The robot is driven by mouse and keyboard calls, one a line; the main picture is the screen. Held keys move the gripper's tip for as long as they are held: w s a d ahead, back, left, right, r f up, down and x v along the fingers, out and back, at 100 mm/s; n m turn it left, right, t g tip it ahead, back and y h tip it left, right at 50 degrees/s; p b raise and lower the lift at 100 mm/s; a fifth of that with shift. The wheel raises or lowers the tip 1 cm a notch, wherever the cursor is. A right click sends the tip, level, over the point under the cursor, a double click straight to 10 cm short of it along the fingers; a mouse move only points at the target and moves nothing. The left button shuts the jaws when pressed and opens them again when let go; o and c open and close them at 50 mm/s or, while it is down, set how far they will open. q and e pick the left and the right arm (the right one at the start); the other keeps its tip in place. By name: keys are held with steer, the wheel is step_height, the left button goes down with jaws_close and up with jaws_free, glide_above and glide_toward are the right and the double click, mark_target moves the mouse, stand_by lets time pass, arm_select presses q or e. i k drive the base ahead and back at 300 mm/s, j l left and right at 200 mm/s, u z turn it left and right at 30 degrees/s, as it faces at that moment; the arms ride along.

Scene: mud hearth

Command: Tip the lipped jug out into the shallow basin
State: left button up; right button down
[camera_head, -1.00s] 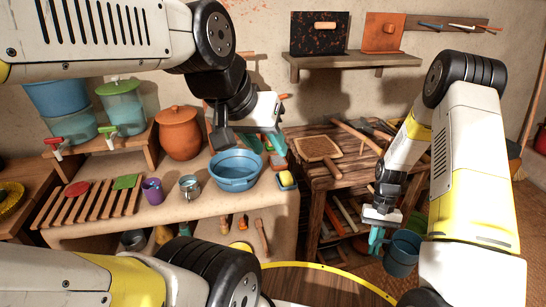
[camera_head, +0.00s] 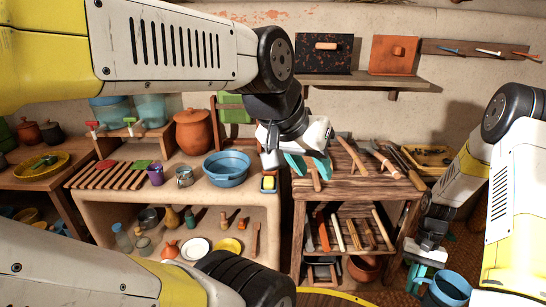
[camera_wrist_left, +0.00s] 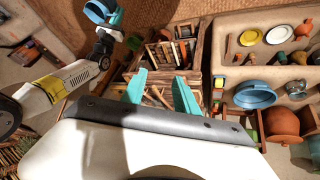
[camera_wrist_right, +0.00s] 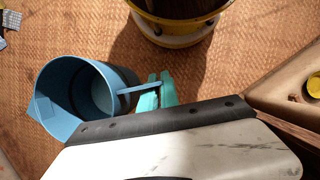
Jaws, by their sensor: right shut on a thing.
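The lipped jug (camera_head: 450,287) is blue and hangs low at the right of the head view, well below the counter top. My right gripper (camera_head: 417,276) is shut on its handle. The right wrist view (camera_wrist_right: 62,112) shows its open mouth and pointed lip; I see no clear contents. The shallow basin (camera_head: 227,177), blue with a thick rim, stands on the pale counter left of centre and also shows in the left wrist view (camera_wrist_left: 256,101). My left gripper (camera_head: 307,165) is open and empty, right of the basin, in front of the wooden table top.
A yellow sponge in a small blue dish (camera_head: 268,182) is right of the basin. A metal mug (camera_head: 184,177), purple cup (camera_head: 155,175) and clay pot (camera_head: 193,132) stand to its left. The wooden table (camera_head: 350,184) bears several tools. A yellow-rimmed round thing (camera_wrist_right: 180,30) is near the jug.

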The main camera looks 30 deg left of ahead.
mark_target(229, 168)
steer(key=l+u, duration=0.1)
steer(key=u, duration=1.05)
